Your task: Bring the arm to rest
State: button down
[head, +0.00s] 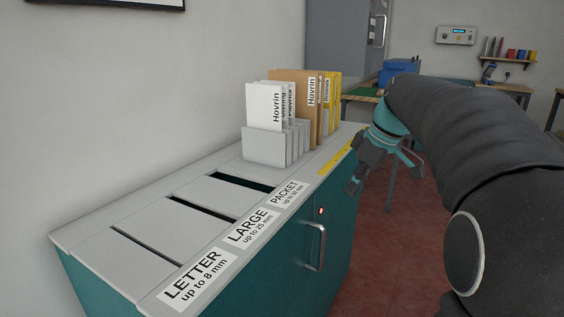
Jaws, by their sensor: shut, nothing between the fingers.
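My gripper (381,158) is in the head view, to the right of the parcel counter (300,225), near the far part of its front edge. It is shut and holds nothing. My dark arm reaches in from the right and bends down to it. The gripper hangs in front of the counter's side, over the red floor, and appears apart from the counter.
A grey rack (264,147) of upright envelopes, some marked Hovrin, stands on the counter. Slots labelled LETTER (193,278), LARGE (248,228) and PACKET (287,194) lie nearer. A metal handle (317,248) sticks out of the front. Red floor (390,270) shows beside it.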

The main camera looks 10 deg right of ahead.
jog(key=s+f+m+h, duration=0.2)
jog(key=s+f+m, duration=0.5)
jog(key=f+m, duration=0.15)
jog(key=s+a+f+t, duration=0.1)
jog(key=s+a, duration=0.1)
jog(key=s, duration=0.4)
jog(key=s+a+f+t, duration=0.1)
jog(key=s+a, duration=0.2)
jog(key=s, duration=0.2)
jog(key=s+a+f+h, duration=0.1)
jog(key=s+a+f, duration=0.1)
jog(key=s, duration=0.4)
jog(key=shift+s+a+m+t, duration=0.3)
jog(key=shift+a+m+t, duration=0.1)
jog(key=shift+a, duration=0.2)
jog(key=shift+d+f, duration=0.1)
